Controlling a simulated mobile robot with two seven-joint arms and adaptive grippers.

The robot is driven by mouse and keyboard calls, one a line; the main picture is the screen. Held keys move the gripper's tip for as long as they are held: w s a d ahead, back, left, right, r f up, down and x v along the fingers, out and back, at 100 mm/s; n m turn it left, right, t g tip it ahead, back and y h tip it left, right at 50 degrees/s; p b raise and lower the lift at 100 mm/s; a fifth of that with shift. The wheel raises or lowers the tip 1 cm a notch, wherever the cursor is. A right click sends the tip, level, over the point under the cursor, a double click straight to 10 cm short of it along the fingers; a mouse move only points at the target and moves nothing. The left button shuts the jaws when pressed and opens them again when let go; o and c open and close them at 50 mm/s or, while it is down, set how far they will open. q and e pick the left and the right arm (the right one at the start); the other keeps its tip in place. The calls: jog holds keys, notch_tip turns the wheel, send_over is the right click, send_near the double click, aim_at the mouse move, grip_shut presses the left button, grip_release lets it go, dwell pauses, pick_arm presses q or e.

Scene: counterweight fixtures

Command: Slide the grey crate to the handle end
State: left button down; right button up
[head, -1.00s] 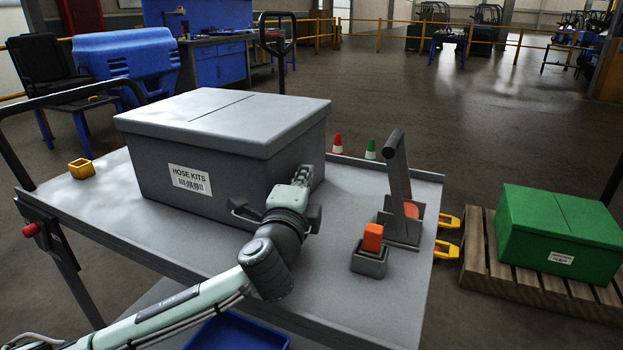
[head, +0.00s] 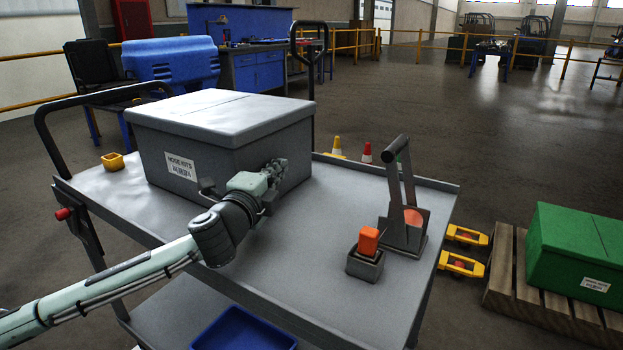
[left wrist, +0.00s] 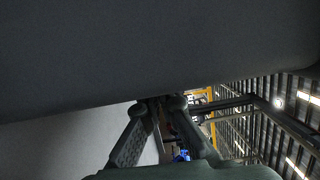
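The grey lidded crate (head: 222,150), labelled HOSE KITS, sits flat on the grey cart top (head: 300,240), toward the end with the black tube handle (head: 40,128). Its dark wall fills the upper part of the left wrist view (left wrist: 150,50). My left gripper (head: 276,168) lies against the crate's right-hand side, fingers together and nothing seen between them. Its fingers also show in the left wrist view (left wrist: 166,101). The exact contact is partly hidden. My right gripper is not in view.
A lever fixture (head: 402,205) and a small grey holder (head: 364,266) with an orange block (head: 368,240) stand on the right. A green crate (head: 577,248) rests on a pallet (head: 505,285) beyond the cart.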

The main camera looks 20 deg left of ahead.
pick_arm(q)
jog(key=a, duration=0.3)
jog(key=w+a, duration=0.1)
jog(key=a, duration=0.3)
jog(key=w+a, duration=0.1)
jog(key=a, duration=0.2)
jog(key=shift+a+b, duration=0.35)
jog(key=shift+a, duration=0.25)
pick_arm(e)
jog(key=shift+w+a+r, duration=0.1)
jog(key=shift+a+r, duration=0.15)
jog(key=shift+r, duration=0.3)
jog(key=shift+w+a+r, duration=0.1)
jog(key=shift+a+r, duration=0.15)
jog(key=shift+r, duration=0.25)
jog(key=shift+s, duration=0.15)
pick_arm(q)
jog(key=shift+d, duration=0.1)
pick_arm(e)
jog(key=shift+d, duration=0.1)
